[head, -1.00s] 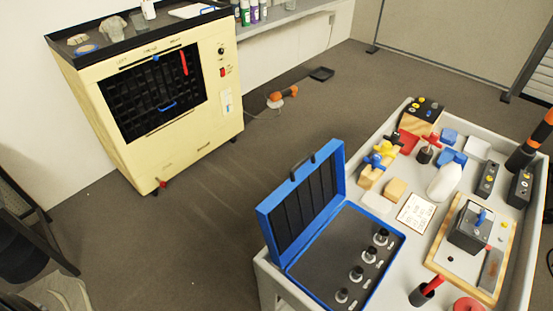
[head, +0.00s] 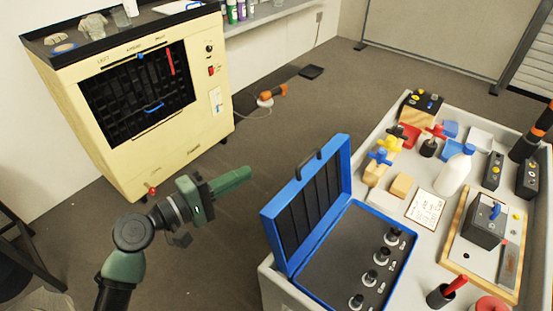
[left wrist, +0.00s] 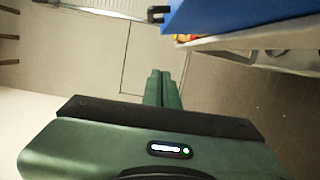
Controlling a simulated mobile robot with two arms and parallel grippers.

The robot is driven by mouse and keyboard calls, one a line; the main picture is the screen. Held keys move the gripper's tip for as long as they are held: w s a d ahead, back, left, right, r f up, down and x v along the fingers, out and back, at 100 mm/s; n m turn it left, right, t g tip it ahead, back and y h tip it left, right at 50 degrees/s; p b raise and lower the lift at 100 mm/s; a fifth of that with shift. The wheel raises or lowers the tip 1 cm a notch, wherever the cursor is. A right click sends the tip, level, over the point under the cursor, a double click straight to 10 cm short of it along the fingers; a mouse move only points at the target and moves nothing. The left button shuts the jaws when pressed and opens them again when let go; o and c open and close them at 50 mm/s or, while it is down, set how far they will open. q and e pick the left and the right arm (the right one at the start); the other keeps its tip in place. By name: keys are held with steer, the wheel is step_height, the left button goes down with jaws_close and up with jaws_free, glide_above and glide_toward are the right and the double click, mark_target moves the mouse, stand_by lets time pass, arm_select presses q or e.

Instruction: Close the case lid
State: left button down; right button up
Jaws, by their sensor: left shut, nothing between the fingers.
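The blue case stands open on the near left corner of the grey cart in the head view. Its lid (head: 312,200) is raised, tilted a little back to the left, with a dark handle (head: 305,164) on its top edge. The case base (head: 345,262) has a dark lining and holds several round black-and-silver pieces. My left gripper (head: 248,173) is shut and empty, left of the lid and apart from it. In the left wrist view its fingers (left wrist: 163,80) are together, and the blue lid (left wrist: 215,14) shows at the top. My right gripper is not in view.
The cart (head: 272,285) also carries a white bottle (head: 453,172), wooden blocks, coloured knobs and dark boxes right of the case. A cream cabinet (head: 165,165) stands at the left. An orange tool (head: 272,95) lies on the floor. The floor between cabinet and cart is open.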

arm_select(q)
steer(key=w+d+r+p, duration=0.1)
steer(key=d+p, duration=0.1)
steer(key=d, duration=0.3)
steer(key=w+d+r+h+p, duration=0.1)
steer(key=w+d+p, duration=0.1)
steer(key=d, duration=0.4)
steer(key=shift+w+r+p, duration=0.25)
steer(key=shift+r+p, duration=0.15)
steer(key=shift+p, duration=0.15)
